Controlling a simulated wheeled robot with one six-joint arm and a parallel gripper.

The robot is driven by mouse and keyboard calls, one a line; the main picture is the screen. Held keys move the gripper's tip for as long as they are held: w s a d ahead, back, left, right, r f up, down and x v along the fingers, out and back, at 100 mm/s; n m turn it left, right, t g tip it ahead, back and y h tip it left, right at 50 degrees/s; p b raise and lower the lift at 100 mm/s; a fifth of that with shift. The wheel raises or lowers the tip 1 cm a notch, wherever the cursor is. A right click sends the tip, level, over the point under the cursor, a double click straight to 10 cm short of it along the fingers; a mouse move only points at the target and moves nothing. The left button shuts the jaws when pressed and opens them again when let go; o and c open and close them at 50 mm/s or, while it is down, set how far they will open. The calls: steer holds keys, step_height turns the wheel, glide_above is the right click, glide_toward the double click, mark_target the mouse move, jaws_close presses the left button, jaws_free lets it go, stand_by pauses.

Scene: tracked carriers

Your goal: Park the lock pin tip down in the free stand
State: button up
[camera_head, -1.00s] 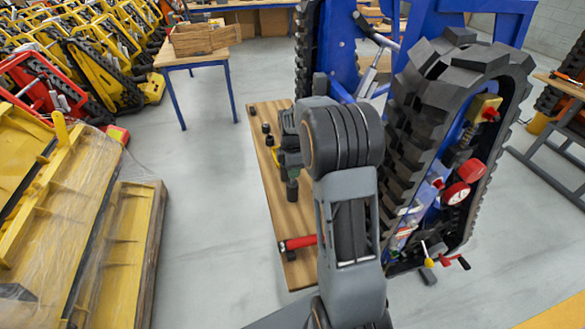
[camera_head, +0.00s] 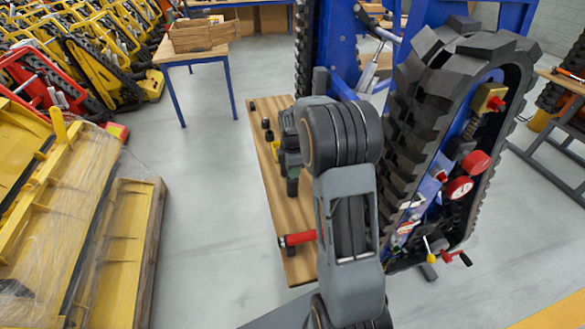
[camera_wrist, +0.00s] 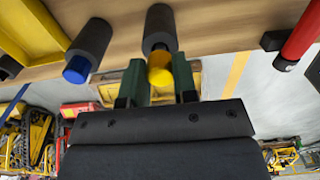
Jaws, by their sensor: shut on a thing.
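My gripper (camera_wrist: 158,82) has two green fingers, shut on a yellow-ended dark piece (camera_wrist: 160,68) that I take for the lock pin. A dark grey cylinder (camera_wrist: 158,28) runs on from the yellow end toward the wooden board (camera_wrist: 225,25). I cannot tell whether the cylinder is part of the pin or a stand around it. Beside it is another dark cylinder with a blue end (camera_wrist: 77,70). In the head view my gripper (camera_head: 292,168) is over the board (camera_head: 303,268), partly hidden by my arm. I cannot tell which stand is free.
A red cylinder (camera_head: 298,239) lies at the board's near end. Small dark posts (camera_head: 267,130) stand toward its far end. A large tracked carrier (camera_head: 405,150) rises close on the right. Floor left of the board is clear, up to yellow parts on a pallet (camera_head: 140,235).

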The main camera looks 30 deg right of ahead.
steer(key=shift+f+b, duration=0.45)
steer(key=shift+f, duration=0.35)
steer(key=o, duration=1)
step_height(320, 180, up, 14)
steer(key=shift+f, duration=0.1)
